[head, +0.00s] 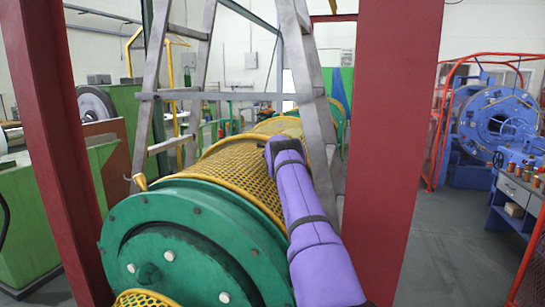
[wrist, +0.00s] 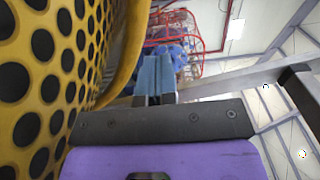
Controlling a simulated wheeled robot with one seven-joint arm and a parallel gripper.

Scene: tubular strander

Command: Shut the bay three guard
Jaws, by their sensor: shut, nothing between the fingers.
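A yellow perforated guard (head: 232,165) covers the top of the green drum machine (head: 165,250) in the middle of the head view. A further yellow guard section (head: 283,125) shows behind it. No bay number is readable, so I cannot tell which is bay three. My purple arm reaches along the right side of the guard; my gripper is hidden there in the head view. In the wrist view my gripper (wrist: 155,78) is shut and empty. The yellow perforated guard (wrist: 45,85) and its curved rim fill the left side there, close beside the fingers; I cannot tell whether they touch.
Red posts (head: 50,150) (head: 400,150) stand left and right. A grey metal A-frame (head: 175,95) straddles the machine close to my arm. A blue machine (head: 495,120) with red rails and a workbench (head: 520,190) are at right. Grey floor between is clear.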

